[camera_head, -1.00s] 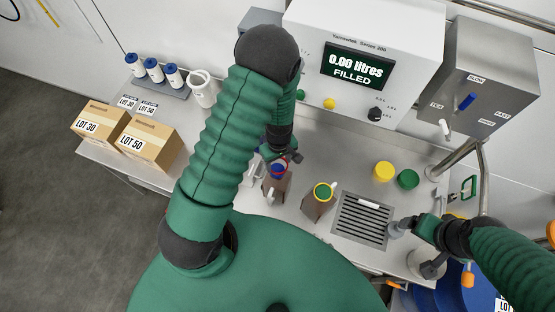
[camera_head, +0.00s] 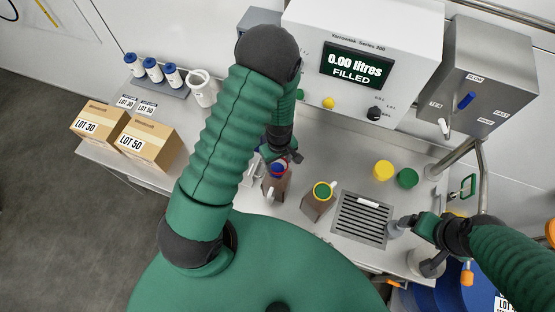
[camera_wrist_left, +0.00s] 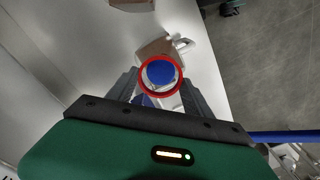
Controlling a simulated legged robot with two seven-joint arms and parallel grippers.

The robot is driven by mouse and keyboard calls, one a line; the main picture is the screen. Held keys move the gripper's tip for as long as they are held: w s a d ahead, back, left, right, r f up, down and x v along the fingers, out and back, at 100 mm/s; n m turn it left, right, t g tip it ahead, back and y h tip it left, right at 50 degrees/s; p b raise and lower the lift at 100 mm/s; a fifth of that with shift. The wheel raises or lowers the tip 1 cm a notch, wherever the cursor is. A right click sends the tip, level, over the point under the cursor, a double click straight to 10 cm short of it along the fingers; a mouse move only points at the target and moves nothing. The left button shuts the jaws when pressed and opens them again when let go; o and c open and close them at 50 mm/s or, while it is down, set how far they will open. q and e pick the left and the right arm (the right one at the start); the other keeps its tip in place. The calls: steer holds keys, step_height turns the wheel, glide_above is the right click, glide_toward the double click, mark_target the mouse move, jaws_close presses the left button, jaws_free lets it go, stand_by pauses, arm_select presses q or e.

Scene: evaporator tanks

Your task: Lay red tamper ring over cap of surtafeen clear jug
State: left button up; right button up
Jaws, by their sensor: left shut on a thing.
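The red tamper ring (camera_wrist_left: 142,82) is between the fingertips of my left gripper (camera_wrist_left: 160,84), which is shut on it. Through the ring I see a blue cap (camera_wrist_left: 161,72) in the left wrist view. In the head view the red ring (camera_head: 286,171) shows at the blue-capped jug (camera_head: 274,188), just under my left gripper (camera_head: 287,159). I cannot tell whether the ring touches the cap or hangs above it. My right gripper (camera_head: 407,224) is at the right, by a grey fitting; its jaws are unclear.
A second jug (camera_head: 315,208) with a green cap and yellow ring stands right of the first. A drain grate (camera_head: 362,220), a yellow cap (camera_head: 384,171) and a green cap (camera_head: 407,178) lie further right. Boxes (camera_head: 148,143) and blue-capped bottles (camera_head: 153,70) stand at left.

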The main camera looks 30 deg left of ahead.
mark_target(277, 169)
arm_select(q)
steer(key=shift+f, duration=0.1)
steer(key=shift+a+f+b, duration=0.35)
steer(key=shift+f+b, duration=0.15)
steer(key=shift+f, duration=0.05)
steer(key=shift+d+f+b, duration=0.25)
steer(key=shift+f+b, duration=0.2)
steer(key=shift+f, duration=0.15)
arm_select(e)
steer(key=shift+a+f, duration=0.15)
steer(key=shift+f, duration=0.8)
arm_select(q)
steer(key=shift+a+f+b, duration=0.15)
steer(key=shift+f+b, duration=0.35)
steer(key=shift+f, duration=0.15)
steer(key=shift+r+p, duration=2.2)
steer(key=shift+r, duration=0.45)
arm_select(e)
steer(key=v, duration=0.3)
steer(key=shift+w+a+r, duration=0.1)
steer(key=shift+w+r, duration=0.15)
steer(key=shift+w, duration=0.1)
arm_select(q)
steer(key=shift+f, duration=0.15)
arm_select(e)
steer(key=shift+f, duration=0.1)
